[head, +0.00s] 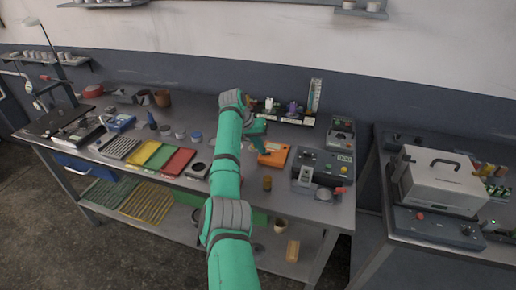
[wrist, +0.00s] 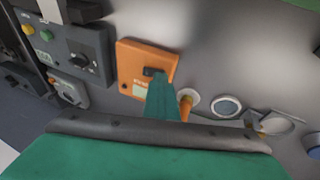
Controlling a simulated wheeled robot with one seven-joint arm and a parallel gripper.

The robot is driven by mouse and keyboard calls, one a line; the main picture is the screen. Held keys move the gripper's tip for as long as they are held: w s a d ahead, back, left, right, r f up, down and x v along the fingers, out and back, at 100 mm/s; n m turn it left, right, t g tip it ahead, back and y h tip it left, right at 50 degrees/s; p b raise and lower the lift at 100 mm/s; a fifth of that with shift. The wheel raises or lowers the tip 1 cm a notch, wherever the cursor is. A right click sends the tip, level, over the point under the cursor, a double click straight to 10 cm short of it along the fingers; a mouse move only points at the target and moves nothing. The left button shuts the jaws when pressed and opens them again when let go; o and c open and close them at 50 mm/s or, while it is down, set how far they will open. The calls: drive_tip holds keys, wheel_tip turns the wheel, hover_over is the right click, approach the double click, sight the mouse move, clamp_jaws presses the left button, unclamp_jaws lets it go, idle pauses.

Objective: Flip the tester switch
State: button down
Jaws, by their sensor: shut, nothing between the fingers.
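The orange box (head: 273,154), which looks like the tester, lies on the workbench. In the wrist view the orange box (wrist: 133,62) shows a dark switch (wrist: 153,71) and a small pale green panel near its lower edge. My teal gripper (wrist: 162,90) is shut and empty, its tip over the box close to the switch. I cannot tell whether it touches. The gripper hides part of the box's lower right side. In the head view my gripper (head: 262,146) is at the box's back left edge, small and partly hidden by my arm.
A grey control unit (head: 318,170) with buttons and a knob stands right of the orange box. Green, yellow and red trays (head: 178,162) lie left.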

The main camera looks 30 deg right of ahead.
drive_tip(key=shift+s+a+f, duration=0.1)
drive_tip(key=shift+a+f, duration=0.05)
drive_tip(key=shift+f, duration=0.4)
drive_tip(key=shift+s, duration=0.1)
drive_tip(key=shift+s+d, duration=0.6)
drive_tip(key=r, duration=0.1)
drive_tip(key=w+r, duration=0.1)
drive_tip(key=r, duration=0.2)
drive_tip(key=shift+w+a+r, duration=0.2)
drive_tip(key=shift+a+r, duration=0.1)
drive_tip(key=shift+a, duration=0.1)
drive_tip(key=w+v, duration=0.1)
drive_tip(key=v, duration=0.9)
drive_tip(key=shift+w+a, duration=0.15)
drive_tip(key=shift+a, duration=0.35)
drive_tip(key=shift+r, duration=0.1)
